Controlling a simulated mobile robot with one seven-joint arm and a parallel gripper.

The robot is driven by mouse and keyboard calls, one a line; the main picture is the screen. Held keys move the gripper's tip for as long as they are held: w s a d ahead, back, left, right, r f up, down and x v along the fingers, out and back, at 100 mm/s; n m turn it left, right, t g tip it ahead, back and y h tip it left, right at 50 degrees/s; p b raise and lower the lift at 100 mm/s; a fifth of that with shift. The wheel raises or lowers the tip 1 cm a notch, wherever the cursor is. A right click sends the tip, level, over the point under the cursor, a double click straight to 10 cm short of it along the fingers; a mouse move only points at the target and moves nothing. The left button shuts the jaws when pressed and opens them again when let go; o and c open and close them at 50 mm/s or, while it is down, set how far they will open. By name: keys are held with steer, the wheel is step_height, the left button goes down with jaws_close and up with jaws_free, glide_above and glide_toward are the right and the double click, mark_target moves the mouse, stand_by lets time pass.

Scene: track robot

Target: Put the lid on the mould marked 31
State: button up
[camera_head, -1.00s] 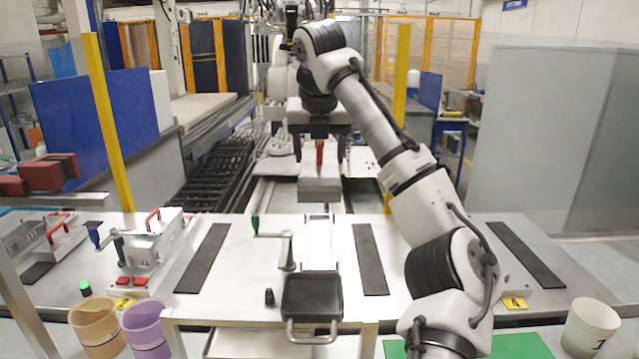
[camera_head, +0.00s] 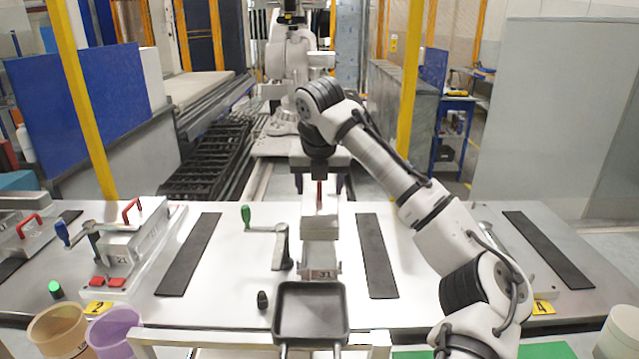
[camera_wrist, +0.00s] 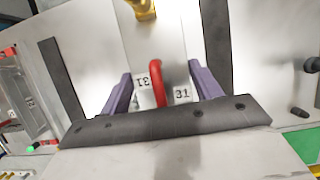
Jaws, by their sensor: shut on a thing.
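My gripper (camera_head: 319,186) is shut on the lid (camera_head: 320,226), a pale metal block with an upright red handle. In the wrist view, purple fingers flank the red handle (camera_wrist: 157,82). The mould marked 31 (camera_head: 323,274) is on the white table; its label faces the front, behind the dark tray. The lid hangs at the rear of the mould in the head view and hides part of it. I cannot tell whether they touch. Two 31 labels show near the handle in the wrist view.
A green-handled crank (camera_head: 268,230) stands left of the mould. A dark square tray (camera_head: 311,312) is in front. Black strips (camera_head: 375,256) lie on both sides. Another mould marked 21 (camera_head: 122,252), with a red-handled lid, is at the left. A yellow post (camera_head: 409,90) stands behind my arm.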

steer(key=shift+f+b, duration=2.15)
steer(key=shift+b, duration=0.3)
steer(key=shift+f+p, duration=0.3)
steer(key=shift+p, duration=0.45)
steer(key=shift+f, duration=0.7)
steer(key=o, duration=1.5)
steer(key=shift+c, duration=0.2)
